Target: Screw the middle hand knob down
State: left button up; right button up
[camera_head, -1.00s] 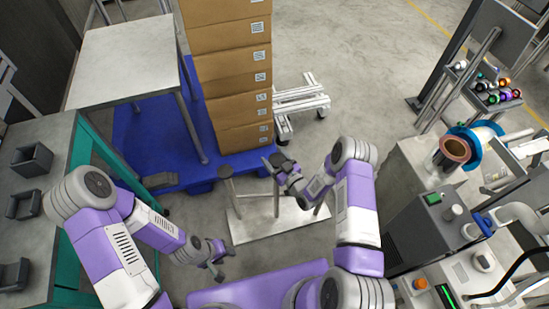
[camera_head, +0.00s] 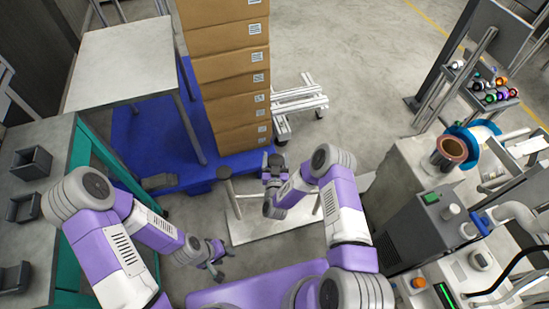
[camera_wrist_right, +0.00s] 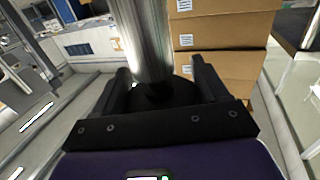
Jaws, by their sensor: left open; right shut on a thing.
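A pale plate (camera_head: 246,228) stands low in front of me in the head view. A post with a dark knob on top (camera_head: 224,173) stands at its left. My right gripper (camera_head: 275,162) is farther right over the plate, at the top of another post. In the right wrist view the right gripper (camera_wrist_right: 160,68) has its fingers either side of a black knob (camera_wrist_right: 163,95), shut on it, with a shiny metal post (camera_wrist_right: 143,38) behind. My arm hides most of that post in the head view. My left gripper (camera_head: 219,266) is open and empty, low left of the plate.
Stacked cardboard boxes (camera_head: 232,88) stand on a blue pallet (camera_head: 140,135) behind the plate. A teal-framed bench (camera_head: 65,150) is at the left. Machines and a copper-coloured reel (camera_head: 451,150) crowd the right. Open floor (camera_head: 350,70) lies beyond.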

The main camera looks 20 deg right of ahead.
jog(key=m+g+h, duration=0.1)
jog(key=m+h, duration=0.1)
jog(key=m+g+h, duration=0.1)
jog(key=h, duration=0.2)
jog(key=shift+d+r+m+g, duration=0.1)
jog(key=shift+d+m+g, duration=0.05)
jog(key=shift+m+g, duration=0.2)
jog(key=m+g+h, duration=0.3)
jog(key=g+h, duration=0.1)
jog(key=shift+s+d+m, duration=0.2)
jog(key=shift+m, duration=0.15)
jog(key=m+g+h, duration=0.2)
jog(key=g, duration=0.1)
jog(key=m+g+h, duration=0.1)
jog(key=m+g, duration=0.1)
jog(key=shift+s+d+r+g+b, duration=0.1)
jog(key=shift+s+d+g+b, duration=0.05)
jog(key=shift+s+g+b, duration=0.15)
jog(key=shift+m+g+h, duration=0.4)
jog(key=shift+m+g, duration=0.5)
jog(key=shift+g, duration=0.25)
jog(key=shift+s+d+r+m+g, duration=0.15)
jog(key=shift+m+g, duration=0.25)
jog(key=shift+g, duration=0.2)
jog(key=shift+c, duration=0.3)
jog(key=o, duration=1)
jog(key=shift+f, duration=0.2)
